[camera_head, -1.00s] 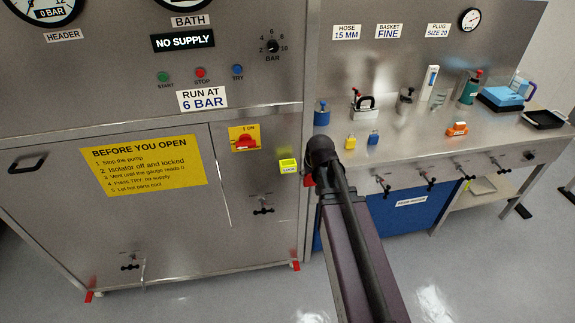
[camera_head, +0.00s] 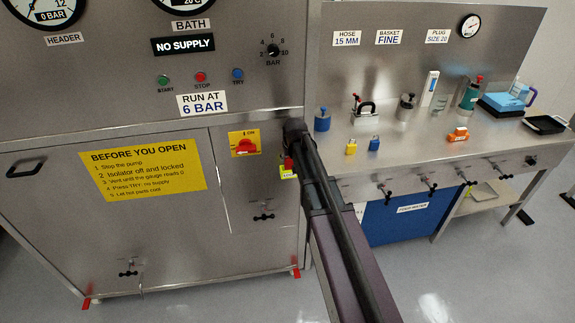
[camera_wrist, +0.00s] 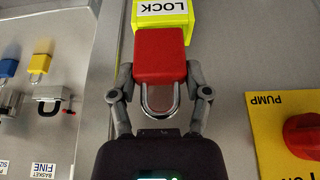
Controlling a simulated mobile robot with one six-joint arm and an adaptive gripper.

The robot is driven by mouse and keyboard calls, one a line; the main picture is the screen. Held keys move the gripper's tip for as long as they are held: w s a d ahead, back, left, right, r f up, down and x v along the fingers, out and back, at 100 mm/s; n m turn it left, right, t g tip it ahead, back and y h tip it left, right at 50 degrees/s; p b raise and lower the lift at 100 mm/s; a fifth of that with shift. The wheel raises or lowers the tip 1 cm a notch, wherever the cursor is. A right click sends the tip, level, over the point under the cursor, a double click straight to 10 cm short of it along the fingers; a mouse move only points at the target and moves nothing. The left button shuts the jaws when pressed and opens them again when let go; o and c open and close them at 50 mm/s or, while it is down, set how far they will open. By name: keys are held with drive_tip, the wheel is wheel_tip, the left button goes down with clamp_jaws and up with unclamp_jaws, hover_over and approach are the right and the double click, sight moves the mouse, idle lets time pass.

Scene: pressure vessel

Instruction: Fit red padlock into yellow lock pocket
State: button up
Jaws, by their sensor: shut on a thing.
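The red padlock (camera_wrist: 160,55) is held between the fingers of my gripper (camera_wrist: 160,80), which is shut on its body. Its silver shackle points toward my palm in the wrist view. The yellow lock pocket (camera_wrist: 190,16), labelled LOCK, lies just beyond the padlock, which overlaps its lower edge in that view. I cannot tell whether they touch. In the head view the padlock (camera_head: 288,163) shows as a small red patch just above the yellow lock pocket (camera_head: 287,172). My arm hides part of both, and the fingers are hidden there.
The red isolator switch (camera_head: 246,146) on its yellow plate is left of the pocket. A yellow padlock (camera_head: 351,148) and a blue padlock (camera_head: 374,145) stand on the bench at right. A valve handle (camera_head: 263,216) sticks out below the pocket.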

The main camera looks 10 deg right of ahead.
sight(288, 164)
idle(0.3)
drive_tip(key=shift+w+a, duration=0.15)
drive_tip(key=shift+w, duration=0.45)
drive_tip(key=shift+w+f+b, duration=0.1)
drive_tip(key=shift+f+b, duration=1.7)
drive_tip(key=shift+f, duration=0.15)
drive_tip(key=o, duration=1.2)
drive_tip(key=p+v, duration=1.1)
drive_tip(key=v, duration=0.1)
